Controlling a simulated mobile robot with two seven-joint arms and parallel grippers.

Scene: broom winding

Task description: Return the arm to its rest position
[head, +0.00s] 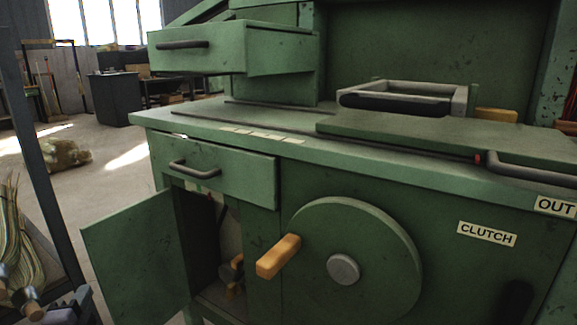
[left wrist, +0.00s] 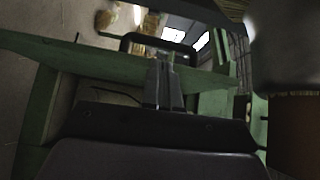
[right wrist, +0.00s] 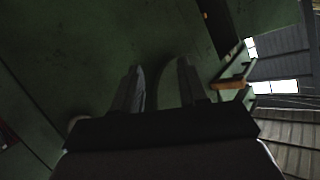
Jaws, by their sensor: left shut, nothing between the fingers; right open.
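My left gripper (head: 75,308) shows only in part at the lower left corner of the head view, low beside the dark frame. In the left wrist view its two fingers (left wrist: 163,82) are together, with nothing between them. My right gripper is out of the head view. In the right wrist view its fingers (right wrist: 160,88) are apart and empty, in front of a dark green panel (right wrist: 90,40). The green winding machine (head: 300,180) fills most of the head view. Its round wheel (head: 385,235) has an orange handle (head: 278,256) pointing left.
A cabinet door (head: 145,255) stands open at the lower left. An upper drawer (head: 200,55) sticks out. A grey frame tray (head: 410,98) is on the worktop. Open floor (head: 115,165) lies behind.

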